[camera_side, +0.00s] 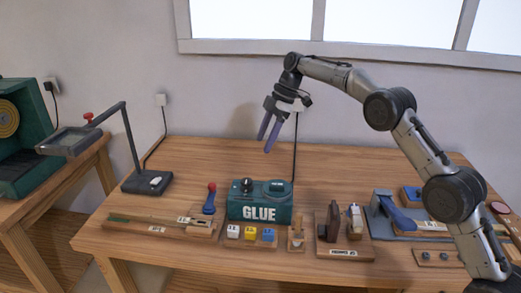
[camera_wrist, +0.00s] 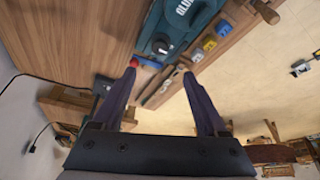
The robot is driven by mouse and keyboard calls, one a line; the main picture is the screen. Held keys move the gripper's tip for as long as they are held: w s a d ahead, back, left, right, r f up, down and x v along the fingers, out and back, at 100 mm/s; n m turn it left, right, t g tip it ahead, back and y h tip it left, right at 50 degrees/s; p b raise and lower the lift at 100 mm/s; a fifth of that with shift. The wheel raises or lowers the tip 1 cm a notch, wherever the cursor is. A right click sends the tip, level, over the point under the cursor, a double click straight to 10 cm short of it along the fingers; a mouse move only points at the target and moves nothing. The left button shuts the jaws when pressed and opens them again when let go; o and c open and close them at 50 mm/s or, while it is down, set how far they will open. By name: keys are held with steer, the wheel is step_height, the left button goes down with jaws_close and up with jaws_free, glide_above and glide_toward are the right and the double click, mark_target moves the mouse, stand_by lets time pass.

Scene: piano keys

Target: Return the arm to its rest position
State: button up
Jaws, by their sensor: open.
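My gripper (camera_side: 268,139) hangs above the back of the wooden bench (camera_side: 215,157) in the side view, high over the table and behind the teal GLUE box (camera_side: 247,207). Its two purple-blue fingers are apart with nothing between them. In the wrist view my gripper (camera_wrist: 160,75) also shows open and empty, with the GLUE box (camera_wrist: 178,25) beyond the fingertips. The arm arches up from the right side of the bench and bends down at the wrist. No piano keys can be made out in either view.
A desk lamp (camera_side: 130,140) stands at the bench's left. Along the front are a red-tipped blue tool (camera_side: 210,198), small white, yellow and blue blocks (camera_side: 250,233), a wooden holder (camera_side: 343,230) and a blue-handled device (camera_side: 395,212). The back middle of the bench is clear.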

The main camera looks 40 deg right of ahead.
steer(key=shift+d+r, duration=0.1)
steer(key=shift+r, duration=0.1)
steer(key=s+a+r+t, duration=0.1)
steer(key=s+a+r, duration=0.1)
steer(key=s+r, duration=0.5)
steer(key=s+a+r+t, duration=0.1)
steer(key=s+r, duration=0.2)
steer(key=r, duration=0.7)
steer(key=s+r+m+t+h, duration=0.1)
steer(key=s+r, duration=0.3)
steer(key=s, duration=0.6)
steer(key=s+f+m+t+h, duration=0.1)
steer(key=s+f+m, duration=0.1)
steer(key=s, duration=0.6)
steer(key=s+f+m+h, duration=0.1)
steer(key=s+f+m, duration=0.2)
steer(key=s, duration=0.6)
steer(key=s+d+f+m, duration=0.1)
steer(key=s+f+m, duration=0.2)
steer(key=f, duration=0.3)
steer(key=s+d+f+m+h, duration=0.1)
steer(key=s+d+f+m, duration=0.1)
steer(key=s+f+m, duration=0.2)
step_height(320, 180, down, 3)
steer(key=shift+s+r+m, duration=0.1)
steer(key=shift+s+m, duration=0.2)
steer(key=shift+s, duration=0.2)
